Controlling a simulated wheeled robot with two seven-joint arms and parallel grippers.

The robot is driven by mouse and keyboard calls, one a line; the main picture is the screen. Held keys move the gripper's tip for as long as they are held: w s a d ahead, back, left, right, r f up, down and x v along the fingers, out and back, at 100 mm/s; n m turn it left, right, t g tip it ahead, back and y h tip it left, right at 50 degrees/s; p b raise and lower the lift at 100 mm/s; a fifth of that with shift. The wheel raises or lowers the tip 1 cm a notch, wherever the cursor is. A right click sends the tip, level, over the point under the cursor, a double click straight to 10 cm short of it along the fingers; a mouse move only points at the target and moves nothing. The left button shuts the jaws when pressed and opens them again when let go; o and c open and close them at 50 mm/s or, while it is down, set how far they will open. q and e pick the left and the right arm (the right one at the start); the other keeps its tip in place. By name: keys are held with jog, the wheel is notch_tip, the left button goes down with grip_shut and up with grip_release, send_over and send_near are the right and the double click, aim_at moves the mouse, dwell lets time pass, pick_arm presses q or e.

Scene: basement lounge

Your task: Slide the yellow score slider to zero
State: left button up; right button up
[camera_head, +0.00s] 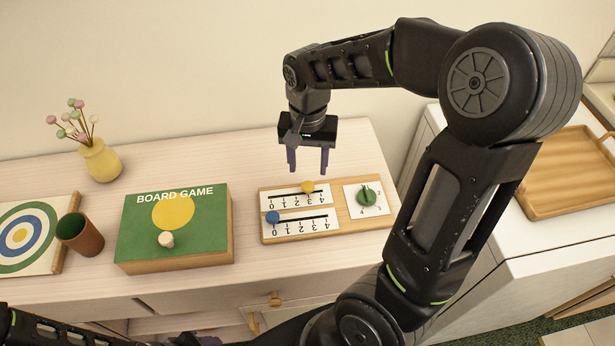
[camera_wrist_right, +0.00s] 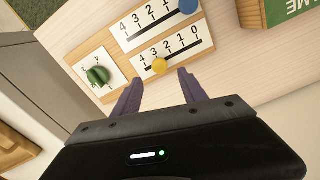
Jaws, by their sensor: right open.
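The yellow score slider (camera_head: 307,187) sits at about 3 on the upper track of the wooden scoreboard (camera_head: 264,201). That track's scale has 0 at the left end and 4 at the right in the head view. My right gripper (camera_head: 307,166) is open and points down, just behind and above the yellow slider. In the right wrist view the yellow knob (camera_wrist_right: 160,65) lies just ahead of the gap between the open fingers (camera_wrist_right: 160,79), which are empty. My left gripper (camera_head: 205,341) shows only as a dark and purple bit at the bottom edge; its jaws are unclear.
A blue slider (camera_head: 272,217) sits at 0 on the lower track. A green dial (camera_head: 367,195) is right of the tracks. A green board game box (camera_head: 140,225), brown cup (camera_head: 80,236) and yellow vase (camera_head: 100,160) stand to the left. A wooden tray (camera_head: 560,190) is at right.

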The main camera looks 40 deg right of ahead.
aim_at(308, 184)
notch_tip(308, 184, down, 6)
dwell(0.4)
jog(key=shift+c, duration=0.2)
grip_shut()
dwell(1.0)
